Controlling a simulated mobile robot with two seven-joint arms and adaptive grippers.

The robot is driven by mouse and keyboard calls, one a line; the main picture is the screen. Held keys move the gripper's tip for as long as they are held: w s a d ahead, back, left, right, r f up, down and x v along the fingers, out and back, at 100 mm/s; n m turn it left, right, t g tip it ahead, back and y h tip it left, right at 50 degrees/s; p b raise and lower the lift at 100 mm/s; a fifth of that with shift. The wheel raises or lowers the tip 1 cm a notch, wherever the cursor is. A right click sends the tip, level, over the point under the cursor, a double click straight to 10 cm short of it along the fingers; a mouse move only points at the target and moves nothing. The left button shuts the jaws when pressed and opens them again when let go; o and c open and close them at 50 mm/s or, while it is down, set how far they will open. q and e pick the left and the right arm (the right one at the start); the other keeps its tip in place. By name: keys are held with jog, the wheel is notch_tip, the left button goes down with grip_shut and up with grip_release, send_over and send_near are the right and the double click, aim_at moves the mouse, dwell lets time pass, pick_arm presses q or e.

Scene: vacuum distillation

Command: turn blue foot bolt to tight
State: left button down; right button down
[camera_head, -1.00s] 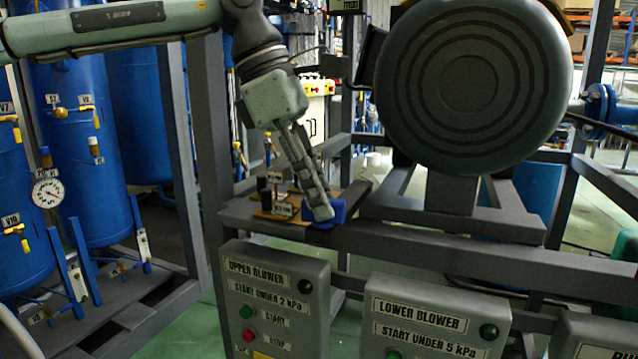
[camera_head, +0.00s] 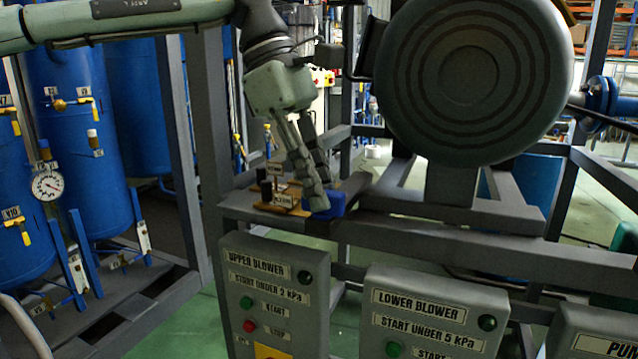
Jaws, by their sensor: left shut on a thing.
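The blue foot bolt (camera_head: 329,205) sits on the grey frame beam below and left of the large round blower. My left gripper (camera_head: 318,198) reaches down from the upper left, with its fingertips at the bolt. It is shut on the bolt and its fingers hide part of it. I cannot tell from this view how far the bolt is turned. My right gripper is not in view.
The round blower (camera_head: 472,75) stands close to the right of my left gripper. A small wooden board (camera_head: 283,200) with labelled pieces lies just left of the bolt. Upper blower (camera_head: 262,275) and lower blower (camera_head: 420,305) control boxes stand in front, below the beam.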

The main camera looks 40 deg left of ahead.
pick_arm(q)
jog(key=c, duration=1.5)
grip_release()
jog(key=v, duration=1.2)
